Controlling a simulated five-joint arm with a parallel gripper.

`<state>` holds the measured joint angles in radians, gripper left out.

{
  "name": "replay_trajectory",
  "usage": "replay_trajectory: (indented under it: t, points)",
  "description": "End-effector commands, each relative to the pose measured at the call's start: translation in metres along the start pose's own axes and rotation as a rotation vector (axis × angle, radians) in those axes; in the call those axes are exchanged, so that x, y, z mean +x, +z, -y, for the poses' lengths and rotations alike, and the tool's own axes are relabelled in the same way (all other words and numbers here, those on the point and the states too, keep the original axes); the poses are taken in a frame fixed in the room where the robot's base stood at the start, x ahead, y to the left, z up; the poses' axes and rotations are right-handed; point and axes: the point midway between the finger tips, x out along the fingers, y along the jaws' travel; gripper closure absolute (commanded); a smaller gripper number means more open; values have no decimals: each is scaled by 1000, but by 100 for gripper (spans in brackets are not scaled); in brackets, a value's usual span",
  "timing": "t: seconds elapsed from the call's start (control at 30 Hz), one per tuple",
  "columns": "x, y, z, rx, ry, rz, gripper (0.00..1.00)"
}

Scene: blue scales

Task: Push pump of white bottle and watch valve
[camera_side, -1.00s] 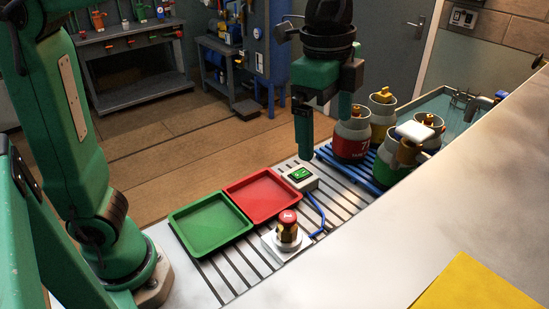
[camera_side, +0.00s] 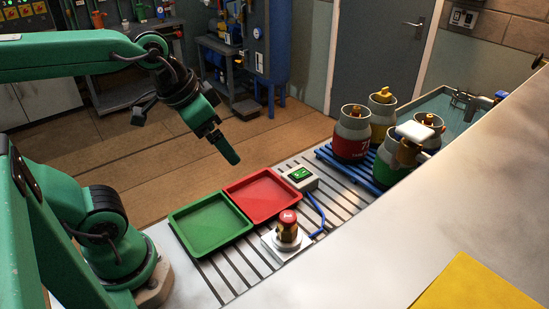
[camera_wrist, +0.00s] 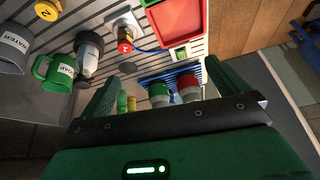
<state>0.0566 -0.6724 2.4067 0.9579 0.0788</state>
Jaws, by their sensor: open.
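A pale bottle with a dark upper part (camera_wrist: 87,55) shows upside down at the upper left of the wrist view. I cannot make out a pump on it clearly, and I cannot pick it out in the side view. A valve with a red knob (camera_side: 287,221) stands on a white base in front of the trays; it also shows in the wrist view (camera_wrist: 125,47). My gripper (camera_side: 226,148) hangs in the air behind the red tray, touching nothing. In the wrist view its two green fingers (camera_wrist: 162,92) are apart, with nothing held between them.
A green tray (camera_side: 212,249) and a red tray (camera_side: 262,196) lie beside a small meter (camera_side: 300,179) with a green screen. Several canisters, one red-banded (camera_side: 351,147), stand on a blue rack (camera_side: 340,168). A green mug (camera_wrist: 52,72) is near the pale bottle.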

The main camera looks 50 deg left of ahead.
Motion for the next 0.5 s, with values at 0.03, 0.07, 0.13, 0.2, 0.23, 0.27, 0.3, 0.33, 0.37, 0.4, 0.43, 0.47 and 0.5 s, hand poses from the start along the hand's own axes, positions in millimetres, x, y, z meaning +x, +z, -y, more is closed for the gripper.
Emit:
replay_trajectory:
  t: [0.03,0.07,0.13,0.2,0.23,0.27,0.3,0.33,0.37,0.4,0.43,0.47,0.5]
  points:
    - [2,7,4,-39,-10,-13,0]
    - [4,10,6,-59,-13,-19,0]
    - [6,16,9,-95,-21,-29,0]
    - [8,20,10,-117,-25,-39,0]
    - [8,20,11,-123,-26,-40,0]
    - [9,21,11,-127,-27,-41,0]
    - [9,22,11,-131,-28,-42,0]
    - [9,22,11,-133,-28,-42,0]
    - [9,22,11,-133,-28,-42,0]
    - [9,22,11,-133,-28,-42,0]
    - [9,22,11,-132,-28,-42,0]
    - [9,22,11,-132,-28,-42,0]
    - [9,22,11,-132,-28,-42,0]
